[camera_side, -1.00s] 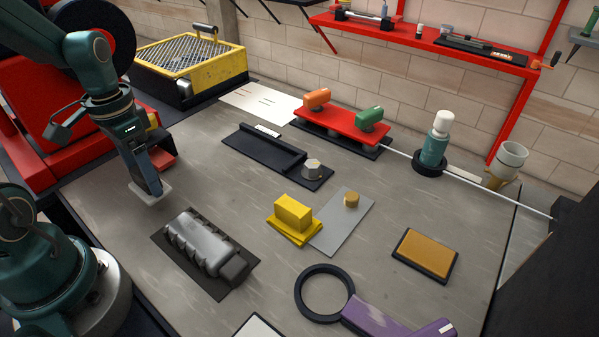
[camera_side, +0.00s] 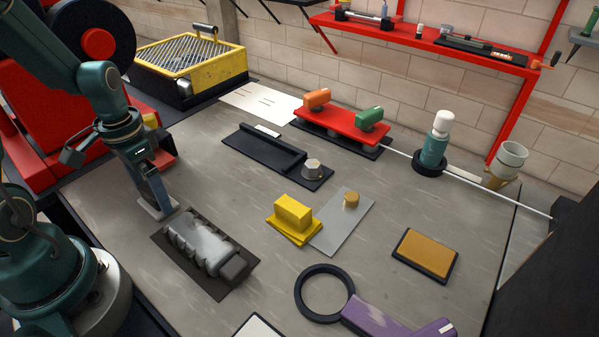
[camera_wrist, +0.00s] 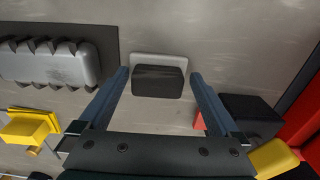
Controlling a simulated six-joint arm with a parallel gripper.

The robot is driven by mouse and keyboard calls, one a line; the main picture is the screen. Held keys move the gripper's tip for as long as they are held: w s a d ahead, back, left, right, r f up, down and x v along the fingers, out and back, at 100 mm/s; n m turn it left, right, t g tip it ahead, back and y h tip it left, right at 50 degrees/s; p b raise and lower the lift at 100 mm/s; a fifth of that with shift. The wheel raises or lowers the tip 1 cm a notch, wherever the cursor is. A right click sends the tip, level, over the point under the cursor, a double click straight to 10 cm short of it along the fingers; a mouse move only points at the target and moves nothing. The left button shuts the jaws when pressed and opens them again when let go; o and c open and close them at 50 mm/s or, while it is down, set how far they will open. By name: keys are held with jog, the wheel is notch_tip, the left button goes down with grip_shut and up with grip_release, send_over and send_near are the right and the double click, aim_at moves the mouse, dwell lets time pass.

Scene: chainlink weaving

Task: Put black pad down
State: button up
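The black pad (camera_wrist: 158,82) is a dark block on a pale, rounded plate (camera_wrist: 147,59). It shows between my two fingers in the wrist view, lined up with them. In the side view my gripper (camera_side: 157,207) points down at the left of the table. The pale plate (camera_side: 168,211) shows at its fingertips, low over or on the table; I cannot tell which. The dark block is mostly hidden by my fingers there.
A grey ribbed part (camera_side: 200,243) on a dark mat lies close to the right of the pad. A yellow block (camera_side: 293,213), a grey plate (camera_side: 340,228) and a black ring (camera_side: 300,302) lie farther right. A yellow machine (camera_side: 215,75) stands behind.

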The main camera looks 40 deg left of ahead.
aim_at(148, 188)
notch_tip(148, 188, up, 12)
jog(key=s+d+r+t, duration=0.1)
jog(key=d+t, duration=0.1)
jog(key=d, duration=0.4)
jog(key=s+d+r+t, duration=0.1)
jog(key=d+t, duration=0.2)
jog(key=d, duration=0.3)
jog(key=shift+s+d+r, duration=0.25)
jog(key=shift+s+d, duration=0.05)
jog(key=shift+s, duration=0.1)
dwell(0.8)
